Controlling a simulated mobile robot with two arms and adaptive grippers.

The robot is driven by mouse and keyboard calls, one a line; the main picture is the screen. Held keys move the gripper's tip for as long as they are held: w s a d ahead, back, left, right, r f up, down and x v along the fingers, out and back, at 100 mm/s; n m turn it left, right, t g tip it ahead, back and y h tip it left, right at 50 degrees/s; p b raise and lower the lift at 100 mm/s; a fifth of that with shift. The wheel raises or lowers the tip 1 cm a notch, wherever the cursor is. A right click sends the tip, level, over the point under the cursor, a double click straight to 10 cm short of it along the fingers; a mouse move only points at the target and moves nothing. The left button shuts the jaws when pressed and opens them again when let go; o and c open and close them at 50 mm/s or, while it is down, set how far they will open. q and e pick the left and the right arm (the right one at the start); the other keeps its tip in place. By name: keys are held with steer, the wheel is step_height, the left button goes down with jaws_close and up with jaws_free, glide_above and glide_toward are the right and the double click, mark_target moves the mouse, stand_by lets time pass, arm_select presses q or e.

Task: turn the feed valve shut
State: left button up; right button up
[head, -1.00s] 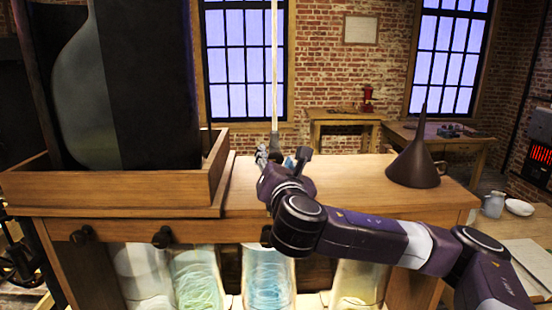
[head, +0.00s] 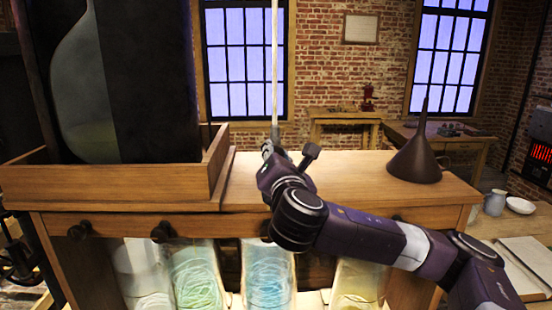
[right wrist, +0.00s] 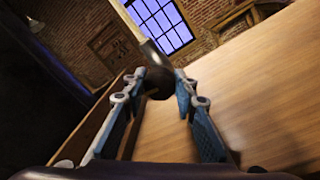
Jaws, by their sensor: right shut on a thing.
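A thin pale vertical pipe (head: 274,70) comes down to a dark fitting (head: 275,131) above the cabinet top. My right gripper (head: 268,149) is at the foot of this pipe. In the right wrist view the feed valve (right wrist: 158,82) shows as a dark rounded piece between my two blue-padded fingers, and my right gripper is shut on it. In the head view the gripper mostly hides the valve. A dark knobbed piece (head: 311,152) stands up just right of the gripper; I cannot tell what it belongs to. My left gripper is not in view.
A wooden tray (head: 110,190) with a large dark-backed glass vessel (head: 85,90) stands on the left of the cabinet. A dark funnel (head: 415,162) stands on the right. Several jars with coiled contents (head: 268,280) are below. The cabinet top (head: 350,165) between is clear.

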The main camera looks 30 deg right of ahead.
steer(key=m+b, duration=0.1)
steer(key=m, duration=0.1)
steer(key=m+b, duration=0.1)
steer(key=shift+f+m, duration=0.3)
steer(key=shift+m, duration=0.1)
steer(key=m+b, duration=0.2)
steer(key=m, duration=0.2)
steer(key=shift+m+h+b, duration=0.3)
steer(key=shift+m+h, duration=0.1)
steer(key=m+b, duration=0.1)
steer(key=m, duration=0.2)
steer(key=shift+m, duration=0.4)
steer(key=shift+r+m+h+b, duration=0.1)
steer(key=shift+m+h+b, duration=0.4)
steer(key=shift+m, duration=1.6)
steer(key=o, duration=1.2)
steer(key=shift+c, duration=0.2)
steer(key=shift+r, duration=0.1)
